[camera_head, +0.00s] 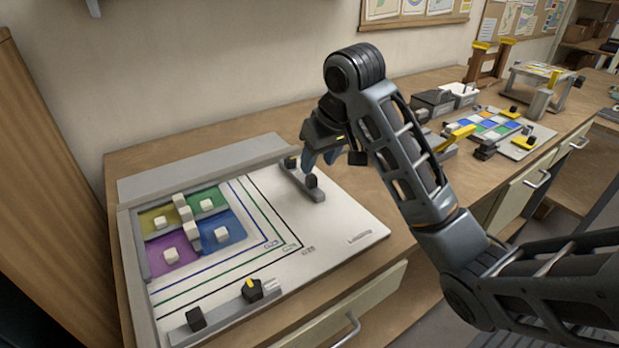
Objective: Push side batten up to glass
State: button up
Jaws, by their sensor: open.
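Four square glass panes, yellow (152,219), green (213,201), purple (165,259) and blue (228,236), sit in the far left corner of a white board (340,215). Each carries a white block. The grey side batten (302,185) lies on the board to the right of the panes, with a clear gap between them. My gripper (322,160) is open at the batten's far part, fingers pointing down. I cannot tell whether the fingers touch it. The dark arm covers part of the view behind.
A second grey batten (225,313) with two dark knobs, one marked yellow, lies at the board's front edge. Grey came strips (188,217) with pale blocks run between panes. Fixed grey rails (205,167) border the board's back and left.

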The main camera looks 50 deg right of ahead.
aim_at(312, 177)
jog(key=shift+b+x, duration=0.35)
jog(key=shift+x, duration=2.7)
jog(key=shift+c, duration=0.5)
grip_shut()
jog(key=shift+r, duration=0.1)
